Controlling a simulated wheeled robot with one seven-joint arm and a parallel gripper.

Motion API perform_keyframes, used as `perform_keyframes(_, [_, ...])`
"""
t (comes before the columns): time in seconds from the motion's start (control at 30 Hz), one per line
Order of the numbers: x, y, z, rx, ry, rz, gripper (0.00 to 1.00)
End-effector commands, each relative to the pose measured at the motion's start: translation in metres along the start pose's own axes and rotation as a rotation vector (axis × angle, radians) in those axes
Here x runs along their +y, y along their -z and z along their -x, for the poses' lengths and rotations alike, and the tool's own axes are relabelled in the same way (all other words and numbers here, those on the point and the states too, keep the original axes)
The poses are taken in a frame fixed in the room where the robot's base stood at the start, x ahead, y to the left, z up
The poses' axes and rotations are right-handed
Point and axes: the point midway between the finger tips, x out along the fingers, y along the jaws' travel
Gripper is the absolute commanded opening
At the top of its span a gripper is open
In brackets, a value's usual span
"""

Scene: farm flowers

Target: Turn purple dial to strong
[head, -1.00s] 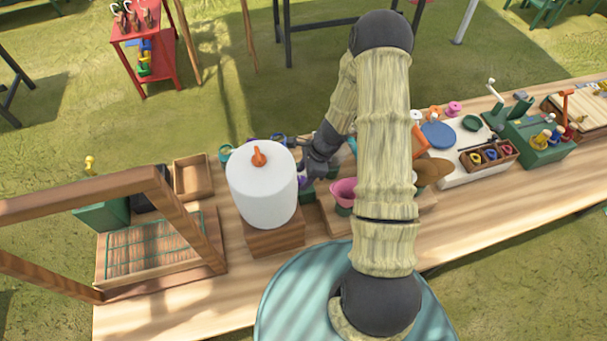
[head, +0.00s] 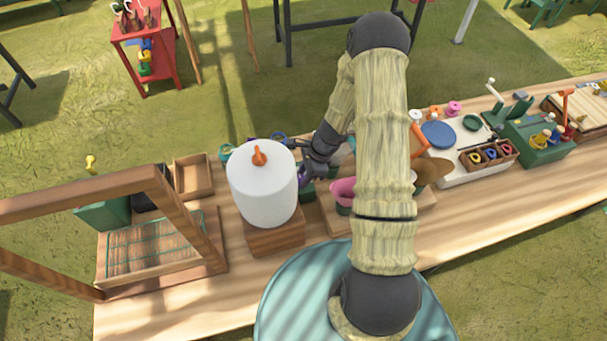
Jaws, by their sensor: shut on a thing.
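The purple dial (head: 304,178) shows as a small patch of purple just right of the white cylinder, by a dark green block (head: 308,191). My gripper (head: 303,173) is dark and reaches down to it from the upper right. It is shut on the purple dial. Most of the dial and the fingertips are hidden by the gripper and the cylinder. I cannot read any strong mark or the dial's setting from here.
The white cylinder (head: 262,190) with an orange knob stands close left of my gripper on a wooden block (head: 275,238). A pink pot (head: 343,191) is close on the right. A wooden frame (head: 185,215) stands at the left. The table's front strip is clear.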

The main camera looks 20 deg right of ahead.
Motion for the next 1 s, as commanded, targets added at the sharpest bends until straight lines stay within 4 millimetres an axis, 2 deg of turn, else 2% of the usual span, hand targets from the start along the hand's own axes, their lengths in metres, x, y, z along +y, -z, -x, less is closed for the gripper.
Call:
perform_keyframes(0.37, [-0.0043, -0.0018, 0.0014, 0.001, -0.081, 0.206, 0.07])
perform_keyframes(1.0, [-0.0098, -0.0039, -0.0013, 0.002, -0.302, 0.745, 0.07])
